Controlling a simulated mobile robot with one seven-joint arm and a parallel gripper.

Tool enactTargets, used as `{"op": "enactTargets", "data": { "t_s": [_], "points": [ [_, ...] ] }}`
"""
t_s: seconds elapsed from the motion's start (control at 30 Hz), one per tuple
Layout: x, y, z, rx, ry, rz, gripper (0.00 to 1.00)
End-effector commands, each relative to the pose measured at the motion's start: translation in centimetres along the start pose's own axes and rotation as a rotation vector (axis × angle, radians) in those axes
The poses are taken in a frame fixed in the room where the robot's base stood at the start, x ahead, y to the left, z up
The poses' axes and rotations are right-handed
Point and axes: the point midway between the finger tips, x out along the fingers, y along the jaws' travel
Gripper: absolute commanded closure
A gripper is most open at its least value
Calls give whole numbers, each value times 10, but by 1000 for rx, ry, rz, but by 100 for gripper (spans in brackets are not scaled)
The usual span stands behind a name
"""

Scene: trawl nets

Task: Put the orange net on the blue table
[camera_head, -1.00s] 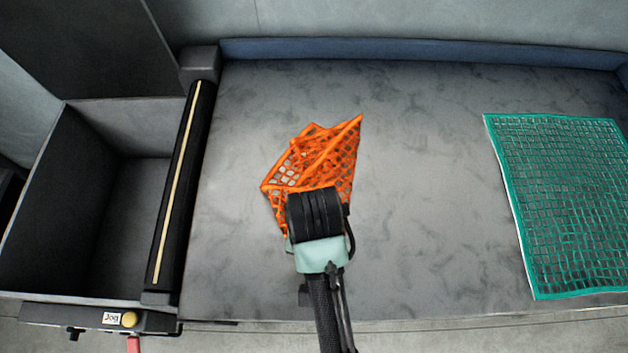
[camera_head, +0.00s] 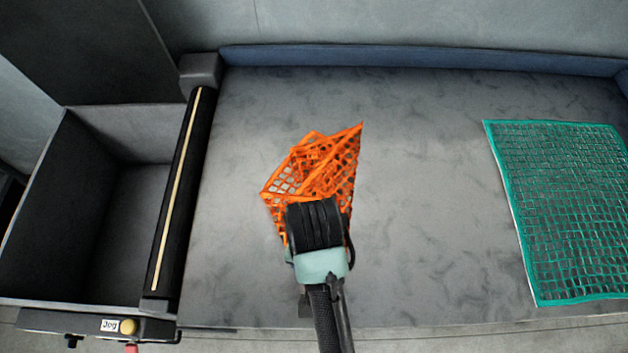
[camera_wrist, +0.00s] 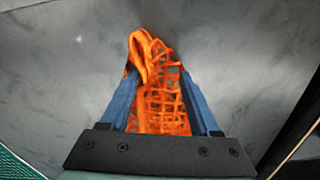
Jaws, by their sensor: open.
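The orange net (camera_head: 318,165) lies crumpled and folded, with a pointed corner at its upper right, on a mottled grey table surface (camera_head: 420,220). A raised blue border (camera_head: 420,56) runs along the table's back. My gripper (camera_head: 315,225) is over the net's near part and hides it in the head view; the fingers are hidden there. In the wrist view, the two blue fingers of my gripper (camera_wrist: 158,78) stand apart on either side of the orange net (camera_wrist: 160,98), with part of it between them.
A green net (camera_head: 562,210) lies flat on the right of the surface. A black roller (camera_head: 180,190) with a pale stripe runs along the left edge, beside a deep grey bin (camera_head: 50,210). A panel with a yellow button (camera_head: 128,326) is at lower left.

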Motion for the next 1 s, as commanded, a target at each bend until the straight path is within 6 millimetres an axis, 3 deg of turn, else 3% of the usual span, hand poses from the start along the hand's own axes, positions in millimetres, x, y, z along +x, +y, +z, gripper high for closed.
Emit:
{"op": "enactTargets", "data": {
  "t_s": [0.2,0.47,0.8,1.0],
  "points": [
    [-25,2,7,1,0,1,38],
    [-34,3,12,0,0,1,38],
    [-90,8,33,1,0,1,38],
    [-102,9,41,1,0,1,38]
  ]
}}
